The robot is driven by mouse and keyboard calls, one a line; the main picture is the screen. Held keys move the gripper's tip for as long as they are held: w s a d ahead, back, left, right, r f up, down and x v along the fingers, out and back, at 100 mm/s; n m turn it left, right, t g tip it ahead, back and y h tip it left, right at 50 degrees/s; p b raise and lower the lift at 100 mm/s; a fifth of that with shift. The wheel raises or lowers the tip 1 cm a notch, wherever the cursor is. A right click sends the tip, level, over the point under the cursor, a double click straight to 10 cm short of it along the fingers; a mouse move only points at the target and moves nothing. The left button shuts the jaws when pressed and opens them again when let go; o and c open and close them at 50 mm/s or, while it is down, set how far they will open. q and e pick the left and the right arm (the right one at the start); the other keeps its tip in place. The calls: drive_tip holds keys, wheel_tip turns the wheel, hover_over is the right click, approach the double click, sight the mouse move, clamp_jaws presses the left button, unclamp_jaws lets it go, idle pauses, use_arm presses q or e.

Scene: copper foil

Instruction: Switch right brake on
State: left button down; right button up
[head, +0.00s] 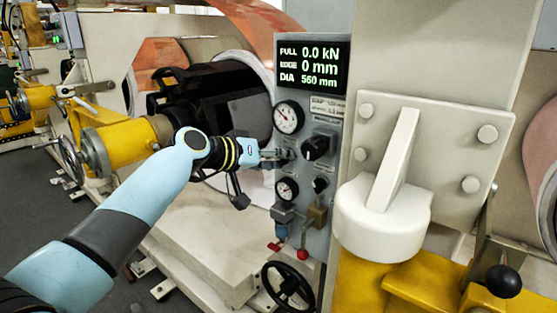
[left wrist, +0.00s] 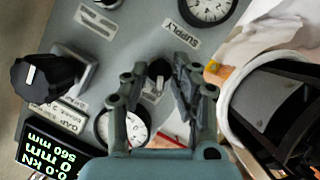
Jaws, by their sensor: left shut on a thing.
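A grey control panel (head: 301,225) stands in the middle of the head view, with gauges, knobs and a display on it. My left gripper (head: 287,156) reaches it from the left, between the two round gauges. In the left wrist view the two fingers (left wrist: 158,82) are closed around a small black knob (left wrist: 157,70) with a light mark. The fingers hide most of this knob in the head view. A larger black knob (head: 318,145) sits to its right, apart from the gripper; it also shows in the left wrist view (left wrist: 42,82). My right gripper is out of view.
The display (head: 312,65) reads 0.0 kN, 0 mm and 560 mm. The upper gauge (head: 288,117) and lower gauge (head: 287,190) flank the gripper. A black handwheel (head: 288,287) and red knob (head: 303,254) are below. A white machine part (head: 384,218) stands at right.

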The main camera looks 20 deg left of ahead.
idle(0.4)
use_arm(q)
drive_tip(key=c, duration=1.4)
unclamp_jaws()
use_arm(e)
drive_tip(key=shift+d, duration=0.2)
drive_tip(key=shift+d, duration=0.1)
use_arm(q)
drive_tip(key=v, duration=1.2)
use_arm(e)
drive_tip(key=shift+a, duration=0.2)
